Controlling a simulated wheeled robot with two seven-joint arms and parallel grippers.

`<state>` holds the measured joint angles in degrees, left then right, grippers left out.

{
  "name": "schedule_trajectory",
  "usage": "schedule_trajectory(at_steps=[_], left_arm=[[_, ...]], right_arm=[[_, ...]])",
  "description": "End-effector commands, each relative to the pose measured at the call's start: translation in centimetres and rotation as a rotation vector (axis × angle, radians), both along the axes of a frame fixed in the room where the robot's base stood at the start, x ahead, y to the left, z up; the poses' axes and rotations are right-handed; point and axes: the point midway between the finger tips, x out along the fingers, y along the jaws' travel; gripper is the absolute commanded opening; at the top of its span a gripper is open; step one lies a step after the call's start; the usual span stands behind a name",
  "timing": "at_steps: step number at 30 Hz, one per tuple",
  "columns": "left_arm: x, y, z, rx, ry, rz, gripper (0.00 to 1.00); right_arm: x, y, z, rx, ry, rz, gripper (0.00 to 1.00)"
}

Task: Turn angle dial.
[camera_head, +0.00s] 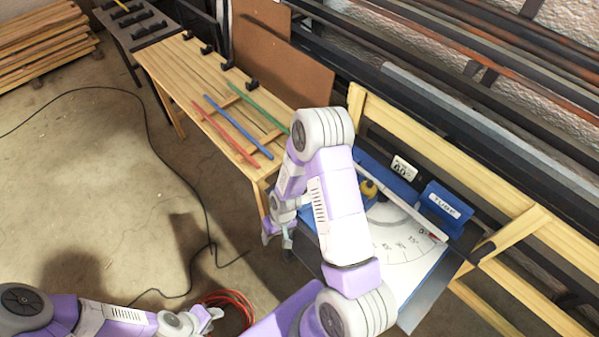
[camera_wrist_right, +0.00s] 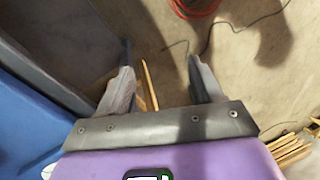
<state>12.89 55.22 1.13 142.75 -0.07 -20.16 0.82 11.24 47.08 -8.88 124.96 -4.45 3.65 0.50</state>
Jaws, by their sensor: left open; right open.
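The angle dial (camera_head: 400,245) is a white quarter-round scale with printed degree marks on a blue machine. A pale arm with a red tip (camera_head: 432,236) lies across it. My right arm crosses in front and hides the dial's left part. My right gripper (camera_head: 277,238) is open beside the machine's left edge, apart from the dial. In the right wrist view its fingers (camera_wrist_right: 160,82) are apart with nothing between them. My left gripper (camera_head: 213,318) is open and empty at the bottom left, over the floor.
A wooden bench (camera_head: 180,75) holds red (camera_head: 225,133), blue (camera_head: 238,127) and green (camera_head: 258,107) laths. A blue box labelled "TURF" or similar (camera_head: 446,206) stands behind the dial. A red coiled hose (camera_head: 232,302) and a black cable (camera_head: 150,130) lie on the floor.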

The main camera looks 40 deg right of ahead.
Motion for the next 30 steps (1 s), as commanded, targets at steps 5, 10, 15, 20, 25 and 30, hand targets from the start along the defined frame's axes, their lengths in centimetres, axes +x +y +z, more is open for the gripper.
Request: schedule_trajectory(at_steps=[5, 10, 15, 20, 25, 30], left_arm=[[0.0, 0.0, 3.5, 0.000, 0.000, 0.000, 0.43], [0.0, 0.0, 3.6, 0.000, 0.000, 0.000, 0.43], [0.0, 0.0, 3.6, 0.000, 0.000, 0.000, 0.43], [0.0, 0.0, 3.2, 0.000, 0.000, 0.000, 0.43], [0.0, 0.0, 2.9, 0.000, 0.000, 0.000, 0.43], [0.0, 0.0, 2.7, 0.000, 0.000, 0.000, 0.43]], right_arm=[[5.1, -8.6, 7.8, -0.115, 0.007, -0.027, 0.65], [6.7, -14.1, 11.7, -0.186, 0.032, -0.057, 0.65], [7.0, -16.2, 13.0, -0.211, 0.051, -0.071, 0.65], [6.9, -16.3, 10.9, -0.212, 0.056, -0.070, 0.65], [6.9, -16.2, 8.1, -0.212, 0.054, -0.069, 0.65], [7.0, -16.2, 6.4, -0.212, 0.051, -0.070, 0.65]])
